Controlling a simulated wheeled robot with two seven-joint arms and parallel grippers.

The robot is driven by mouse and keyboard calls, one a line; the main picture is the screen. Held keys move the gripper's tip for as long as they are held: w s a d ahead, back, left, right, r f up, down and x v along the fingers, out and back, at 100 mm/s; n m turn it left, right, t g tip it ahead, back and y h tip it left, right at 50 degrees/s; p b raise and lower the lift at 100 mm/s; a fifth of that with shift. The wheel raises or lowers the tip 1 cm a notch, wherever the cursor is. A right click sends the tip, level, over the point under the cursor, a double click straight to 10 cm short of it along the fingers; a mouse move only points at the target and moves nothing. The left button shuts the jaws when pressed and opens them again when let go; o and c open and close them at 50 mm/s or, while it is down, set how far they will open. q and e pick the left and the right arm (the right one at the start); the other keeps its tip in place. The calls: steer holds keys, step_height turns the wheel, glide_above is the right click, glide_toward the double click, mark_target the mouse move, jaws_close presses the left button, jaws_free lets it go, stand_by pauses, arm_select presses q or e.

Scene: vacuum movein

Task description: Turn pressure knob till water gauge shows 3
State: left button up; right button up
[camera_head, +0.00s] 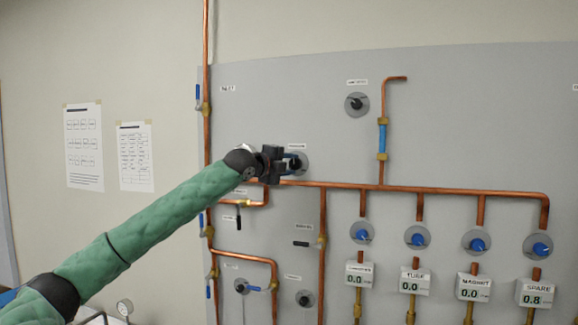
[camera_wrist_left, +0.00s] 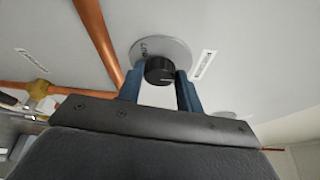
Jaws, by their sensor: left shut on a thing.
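A black round knob (camera_head: 297,163) on a grey disc sits on the grey panel, left of the middle in the head view. Its label is too small to read, so I cannot tell for sure that it is the pressure knob. My left gripper (camera_head: 287,162) is at this knob, its blue fingers on either side. The left wrist view shows the knob (camera_wrist_left: 159,72) between the two fingertips of the left gripper (camera_wrist_left: 158,78), shut on it. Digital displays at the lower right read 0.0 (camera_head: 359,275), 0.0 (camera_head: 414,282), 0.0 (camera_head: 474,288) and 0.8 (camera_head: 536,294). None is legibly marked water.
Copper pipes (camera_head: 440,190) run over the panel (camera_head: 460,120), close to the gripper. Several blue knobs (camera_head: 477,244) sit above the displays. Another black knob (camera_head: 357,104) is higher up. Paper sheets (camera_head: 84,146) hang on the wall.

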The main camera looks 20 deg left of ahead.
arm_select(q)
steer(key=o, duration=0.7)
steer(key=shift+d+f, duration=0.1)
steer(key=shift+f, duration=0.2)
steer(key=shift+o, duration=1.4)
steer(key=shift+r, duration=0.15)
arm_select(e)
steer(key=shift+d, duration=0.15)
arm_select(q)
steer(key=shift+s+a+b, duration=0.25)
steer(key=shift+s+b, duration=0.15)
steer(key=shift+s, duration=0.05)
steer(key=b+v, duration=0.3)
steer(key=v, duration=0.3)
steer(key=shift+s+b, duration=0.35)
arm_select(e)
steer(key=w+f, duration=0.1)
steer(key=f, duration=0.1)
steer(key=w+a+f, duration=0.1)
steer(key=w, duration=0.1)
steer(key=shift+w+f, duration=0.1)
steer(key=shift+f, duration=0.25)
arm_select(q)
steer(key=shift+a, duration=0.15)
arm_select(e)
steer(key=shift+s, duration=0.2)
